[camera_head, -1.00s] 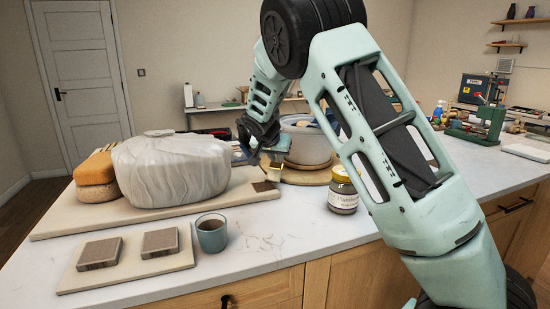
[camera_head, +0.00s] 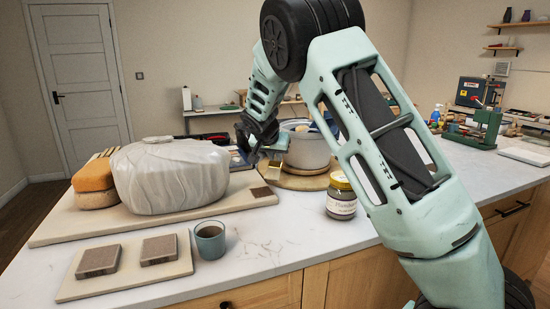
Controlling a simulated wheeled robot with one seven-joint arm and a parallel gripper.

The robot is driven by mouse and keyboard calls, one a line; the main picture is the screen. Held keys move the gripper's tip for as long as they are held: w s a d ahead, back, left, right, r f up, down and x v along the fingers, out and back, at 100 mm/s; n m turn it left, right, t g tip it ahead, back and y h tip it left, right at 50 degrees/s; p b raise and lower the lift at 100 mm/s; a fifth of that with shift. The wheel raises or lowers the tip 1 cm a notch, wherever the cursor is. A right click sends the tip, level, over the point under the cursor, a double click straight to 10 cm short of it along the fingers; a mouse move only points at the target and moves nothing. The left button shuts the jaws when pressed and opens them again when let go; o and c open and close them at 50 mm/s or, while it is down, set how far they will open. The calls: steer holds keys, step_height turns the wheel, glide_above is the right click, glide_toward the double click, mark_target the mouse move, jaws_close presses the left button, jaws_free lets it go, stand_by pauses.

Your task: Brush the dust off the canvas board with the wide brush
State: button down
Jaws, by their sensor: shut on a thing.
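The canvas board (camera_head: 232,202) is a pale, flat board on the counter. A small dark brown patch (camera_head: 262,191) lies at its right end, perhaps the dust. My gripper (camera_head: 262,153) is above the board's far right part, in front of the grey pot. It is shut on what looks like the wide brush (camera_head: 279,144), of which only a greenish part shows. The bristles are hard to make out, and I cannot tell if they touch anything; the gripper is clear of the patch.
A grey pot (camera_head: 308,152) on a round wooden disc and a lidded jar (camera_head: 341,198) stand to the right. A cup (camera_head: 210,240) and a small board (camera_head: 125,285) with two blocks are in front.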

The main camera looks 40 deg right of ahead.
steer(key=a+b, duration=0.1)
steer(key=a, duration=0.1)
steer(key=s+a+b, duration=0.1)
steer(key=a, duration=0.2)
steer(key=a+f+b, duration=0.1)
steer(key=a+b, duration=0.1)
steer(key=shift+s+a, duration=0.25)
steer(key=shift+s, duration=0.15)
steer(key=shift+s+a, duration=0.1)
steer(key=shift+a, duration=0.25)
steer(key=shift+f+b, duration=0.2)
steer(key=shift+b, duration=0.15)
steer(key=shift+f+b, duration=0.4)
steer(key=shift+d+r, duration=0.1)
